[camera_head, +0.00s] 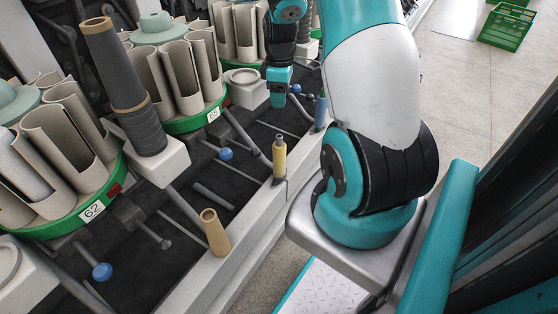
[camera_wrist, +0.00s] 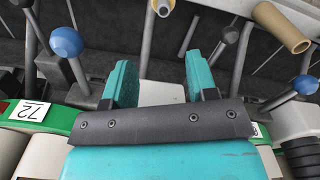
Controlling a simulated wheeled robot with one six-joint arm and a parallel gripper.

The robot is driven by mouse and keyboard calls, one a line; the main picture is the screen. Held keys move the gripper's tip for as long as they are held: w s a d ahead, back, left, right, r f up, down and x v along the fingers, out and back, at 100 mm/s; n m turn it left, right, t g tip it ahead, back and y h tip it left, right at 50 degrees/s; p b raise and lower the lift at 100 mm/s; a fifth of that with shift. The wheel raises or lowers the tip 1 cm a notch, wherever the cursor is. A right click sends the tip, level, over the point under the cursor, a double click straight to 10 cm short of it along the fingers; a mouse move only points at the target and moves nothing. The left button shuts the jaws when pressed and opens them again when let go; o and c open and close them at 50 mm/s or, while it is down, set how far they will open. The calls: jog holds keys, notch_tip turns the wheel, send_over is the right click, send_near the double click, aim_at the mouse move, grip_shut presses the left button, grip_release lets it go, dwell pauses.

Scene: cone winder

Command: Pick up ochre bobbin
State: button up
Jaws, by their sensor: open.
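The ochre bobbin (camera_head: 279,160) stands upright on the pale ledge in the head view, a yellow sleeve with a darker tip. My gripper (camera_head: 279,97) is farther back in the head view, above the machine and apart from the bobbin. In the wrist view my gripper (camera_wrist: 160,75) shows two teal fingers spread apart with nothing between them. A tan hollow tube (camera_wrist: 280,27) lies at the upper right of the wrist view; I cannot tell which piece it is.
A tan cone (camera_head: 215,232) stands nearer on the ledge, and a blue bobbin (camera_head: 321,110) farther back. A tall grey-wound cone (camera_head: 125,85) and green-rimmed carousels (camera_head: 110,185) stand left. Rods and blue knobs (camera_wrist: 66,42) surround my gripper. A green crate (camera_head: 506,26) is on the floor.

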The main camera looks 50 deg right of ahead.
jog(key=b, duration=0.3)
send_near(279, 136)
jog(key=f, duration=0.5)
jog(key=shift+w+d+f, duration=0.1)
jog(key=shift+d, duration=0.15)
jog(key=shift+a+f+b, duration=0.2)
jog(key=shift+f+b, duration=0.55)
jog(key=shift+f, duration=1.95)
jog(key=shift+c, duration=0.5)
jog(key=c, duration=0.8)
